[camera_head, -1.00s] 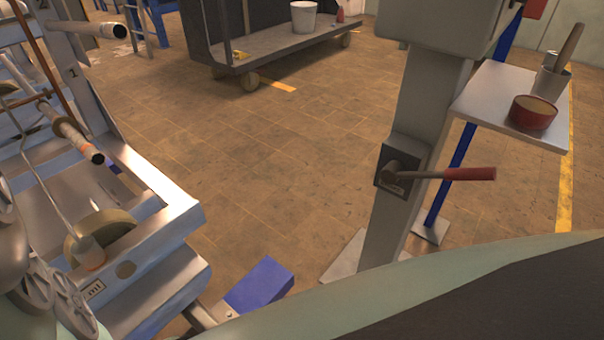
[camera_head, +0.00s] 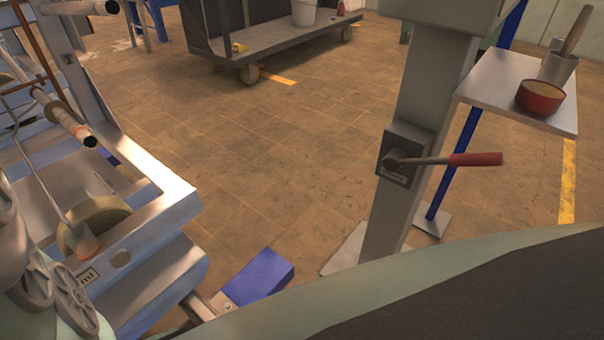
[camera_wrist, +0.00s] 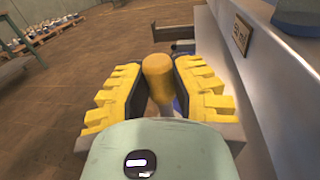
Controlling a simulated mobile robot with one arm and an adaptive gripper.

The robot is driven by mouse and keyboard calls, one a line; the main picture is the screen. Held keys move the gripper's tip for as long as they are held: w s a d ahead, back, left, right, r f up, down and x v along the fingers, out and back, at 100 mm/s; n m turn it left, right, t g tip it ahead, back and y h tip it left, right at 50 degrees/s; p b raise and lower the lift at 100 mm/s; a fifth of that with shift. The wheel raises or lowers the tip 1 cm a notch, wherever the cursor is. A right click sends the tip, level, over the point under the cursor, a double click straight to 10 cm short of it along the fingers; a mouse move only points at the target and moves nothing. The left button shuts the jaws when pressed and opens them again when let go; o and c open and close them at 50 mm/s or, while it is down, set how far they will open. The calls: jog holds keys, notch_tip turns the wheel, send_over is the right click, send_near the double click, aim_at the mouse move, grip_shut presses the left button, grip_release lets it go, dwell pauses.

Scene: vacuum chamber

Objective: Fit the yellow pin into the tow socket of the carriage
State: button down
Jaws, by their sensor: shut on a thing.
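In the wrist view, my gripper (camera_wrist: 158,92) is shut on the yellow pin (camera_wrist: 157,70), whose rounded yellow end shows between the ribbed yellow fingers. A pale metal frame with a label, which looks like the carriage (camera_wrist: 236,70), runs along the right, beside the right finger. In the head view, the carriage (camera_head: 165,190) fills the left side. A metal bar and a blue block (camera_head: 255,278) show at its lower end. I cannot make out the tow socket in either view. My gripper and the pin do not show in the head view.
A grey post with a red-handled lever (camera_head: 450,160) stands right of the blue block. A shelf (camera_head: 500,88) behind it holds a red bowl (camera_head: 540,97) and a metal cup. A wheeled trolley (camera_head: 290,45) stands at the back. The floor between is clear.

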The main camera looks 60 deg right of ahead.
jog(key=shift+w+f+b, duration=0.1)
jog(key=shift+f+b, duration=0.35)
jog(key=shift+f, duration=0.3)
jog(key=shift+r+p, duration=0.1)
jog(key=shift+p, duration=0.35)
dwell(1.1)
jog(key=shift+f, duration=0.2)
jog(key=shift+f+b, duration=1.4)
jog(key=shift+f, duration=0.05)
jog(key=c, duration=0.9)
grip_release()
jog(key=shift+o, duration=0.2)
jog(key=shift+d, duration=0.1)
